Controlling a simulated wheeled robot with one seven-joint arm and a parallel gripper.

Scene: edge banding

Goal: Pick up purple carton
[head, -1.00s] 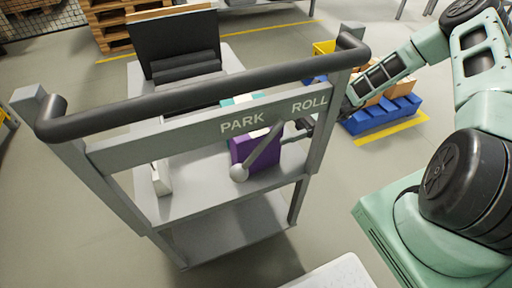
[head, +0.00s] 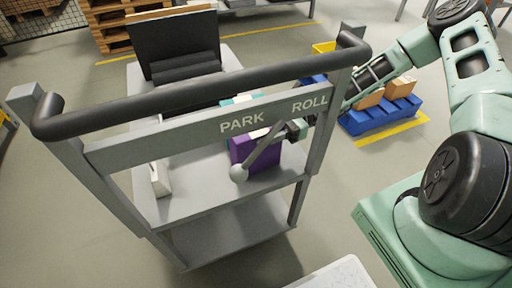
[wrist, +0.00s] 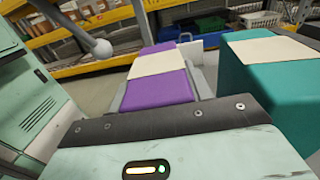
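The purple carton (head: 240,150) stands on the upper shelf of the grey cart, partly hidden behind the lever and the PARK/ROLL plate. In the wrist view the purple carton (wrist: 158,92) lies straight ahead, with a cream band across its top. A teal carton (wrist: 255,75) with a cream band is beside it on the right; a bit of it shows in the head view (head: 240,100). My gripper (head: 296,131) is at the right side of the purple carton, behind the plate and lever.
The cart's black handle bar (head: 200,92) and lever with a grey ball (head: 239,172) stand in front of the carton. A white piece (head: 161,178) is on the shelf at left. A blue pallet (head: 380,118) with orange-brown boxes is beyond at right. The shelf's front middle is clear.

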